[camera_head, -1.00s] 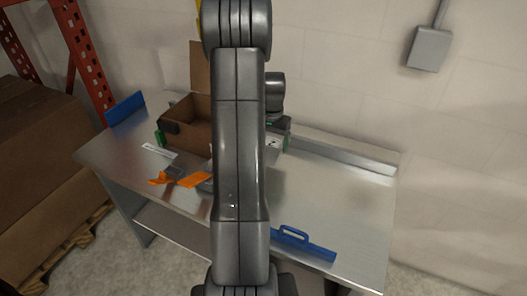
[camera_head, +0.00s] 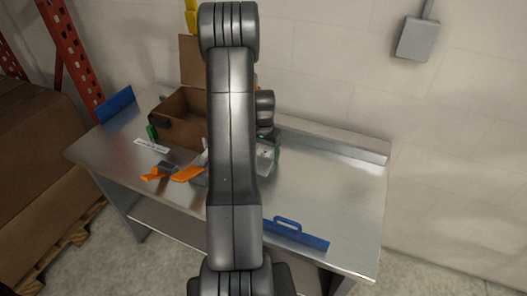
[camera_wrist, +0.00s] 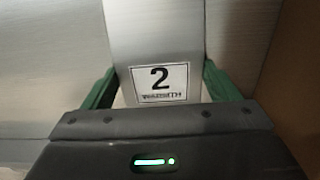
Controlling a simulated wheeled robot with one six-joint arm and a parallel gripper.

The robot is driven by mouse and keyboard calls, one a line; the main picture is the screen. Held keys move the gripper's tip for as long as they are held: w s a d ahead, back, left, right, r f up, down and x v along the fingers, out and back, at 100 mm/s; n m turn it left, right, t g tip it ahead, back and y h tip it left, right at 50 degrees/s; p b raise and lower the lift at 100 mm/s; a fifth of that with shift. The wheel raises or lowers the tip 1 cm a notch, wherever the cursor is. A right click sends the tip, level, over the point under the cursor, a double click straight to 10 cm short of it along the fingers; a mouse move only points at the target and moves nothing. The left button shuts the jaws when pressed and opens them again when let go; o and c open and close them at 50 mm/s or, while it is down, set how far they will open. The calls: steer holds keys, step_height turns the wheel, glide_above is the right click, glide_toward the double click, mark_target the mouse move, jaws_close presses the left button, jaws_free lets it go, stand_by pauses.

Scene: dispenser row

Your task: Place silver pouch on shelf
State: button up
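In the wrist view, my gripper (camera_wrist: 161,68) has its two green fingers spread on either side of a silver, flat-faced item (camera_wrist: 152,30) with a white label reading 2. I cannot tell whether this is the silver pouch, or whether the fingers touch its sides. In the head view my arm covers most of that area. A small silver and green patch (camera_head: 268,155) shows just right of the arm, below my wrist. No shelf is clearly identifiable, apart from a lower level (camera_head: 165,225) under the metal table (camera_head: 330,190).
An open cardboard box (camera_head: 180,105) stands at the table's back left, with a brown wall close on the right in the wrist view. Orange pieces (camera_head: 186,174) lie in front. A blue handled piece (camera_head: 295,235) is at the front edge. The table's right side is clear.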

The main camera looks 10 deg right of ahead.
steer(key=o, duration=0.3)
